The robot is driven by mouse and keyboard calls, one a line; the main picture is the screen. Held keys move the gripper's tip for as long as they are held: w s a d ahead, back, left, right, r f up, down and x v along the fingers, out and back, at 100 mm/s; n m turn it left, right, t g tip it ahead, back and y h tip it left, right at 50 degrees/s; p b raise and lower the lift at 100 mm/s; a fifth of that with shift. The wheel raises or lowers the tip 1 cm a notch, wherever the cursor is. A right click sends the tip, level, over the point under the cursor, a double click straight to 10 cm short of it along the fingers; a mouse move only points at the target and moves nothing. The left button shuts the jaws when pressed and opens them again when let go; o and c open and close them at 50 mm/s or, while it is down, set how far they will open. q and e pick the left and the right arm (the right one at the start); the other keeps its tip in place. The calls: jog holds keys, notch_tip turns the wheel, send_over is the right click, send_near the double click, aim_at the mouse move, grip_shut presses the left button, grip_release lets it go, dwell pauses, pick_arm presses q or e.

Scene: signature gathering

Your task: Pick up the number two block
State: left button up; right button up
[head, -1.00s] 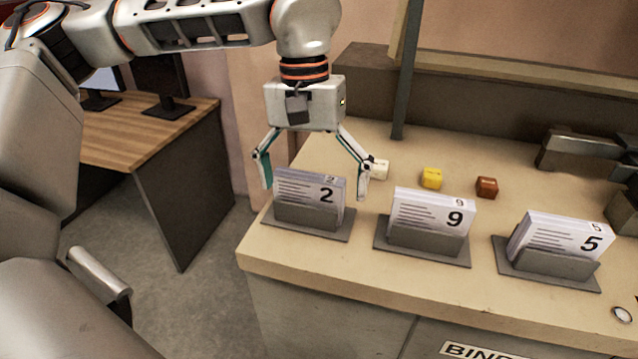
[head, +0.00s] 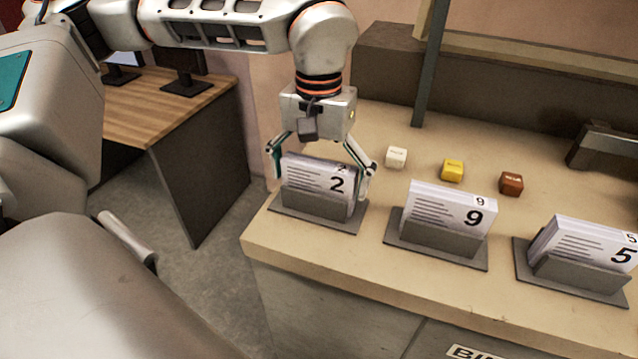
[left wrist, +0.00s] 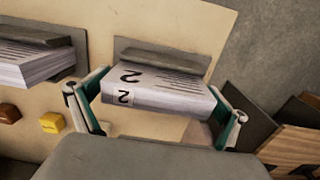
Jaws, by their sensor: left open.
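The number two block (head: 318,183) is a white stack of pages marked 2. It stands in a grey holder (head: 311,206) at the left end of the counter. My left gripper (head: 319,184) is open above it, with one finger at each side of the block. The left wrist view also shows the block (left wrist: 158,90) between the two open fingers (left wrist: 155,126). I cannot tell whether the fingers touch it. My right gripper is not in view.
Similar blocks marked 9 (head: 448,210) and 5 (head: 583,243) stand in holders to the right. White (head: 396,157), yellow (head: 452,170) and brown (head: 511,183) cubes lie behind them. The counter's left edge (head: 258,224) is close to the number two holder.

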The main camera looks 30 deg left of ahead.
pick_arm(q)
jog(key=c, duration=1.1)
